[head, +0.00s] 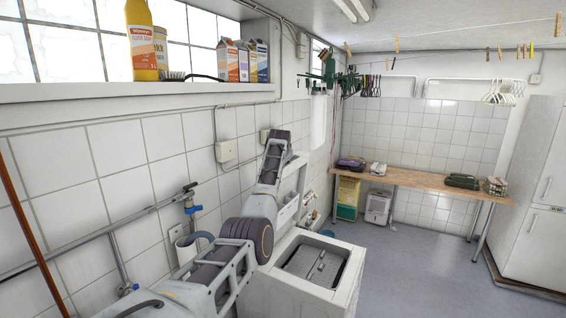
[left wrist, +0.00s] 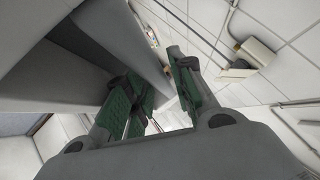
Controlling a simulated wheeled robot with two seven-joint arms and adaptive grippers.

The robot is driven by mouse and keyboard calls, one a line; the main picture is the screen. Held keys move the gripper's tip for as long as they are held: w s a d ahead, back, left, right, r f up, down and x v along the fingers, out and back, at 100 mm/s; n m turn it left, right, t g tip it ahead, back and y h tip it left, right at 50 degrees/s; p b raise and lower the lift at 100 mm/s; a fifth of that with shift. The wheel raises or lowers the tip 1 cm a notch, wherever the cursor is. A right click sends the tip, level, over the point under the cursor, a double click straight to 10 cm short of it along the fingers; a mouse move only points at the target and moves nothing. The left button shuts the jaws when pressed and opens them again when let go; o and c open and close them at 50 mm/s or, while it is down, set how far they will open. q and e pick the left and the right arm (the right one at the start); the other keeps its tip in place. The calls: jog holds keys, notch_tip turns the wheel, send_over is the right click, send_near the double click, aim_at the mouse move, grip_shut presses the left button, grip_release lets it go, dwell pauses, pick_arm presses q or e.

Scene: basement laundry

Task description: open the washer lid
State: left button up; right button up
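The white top-loading washer (head: 300,292) stands beside the tiled wall, at the lower middle of the head view. Its top opening shows the grey drum (head: 318,266) inside. A pale upright panel at the back of the washer, partly behind my left arm, looks like the raised lid (head: 292,188). My left arm reaches over from the lower left, and its fingers are not clear in the head view. In the left wrist view my left gripper (left wrist: 154,72) has its green-padded fingers apart. A broad grey panel (left wrist: 125,38) lies close to them; contact cannot be told.
A pipe (head: 110,228) and wall socket box (head: 226,151) are on the tiled wall at left. A window sill (head: 130,93) holds bottles and cartons. A wooden bench (head: 420,180) stands at the back, a white cabinet (head: 535,190) at right. The floor (head: 420,260) between is clear.

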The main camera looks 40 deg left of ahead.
pick_arm(q)
jog(key=shift+d+r, duration=0.1)
jog(key=shift+r, duration=0.05)
jog(key=shift+v, duration=5.85)
jog(key=shift+s, duration=0.1)
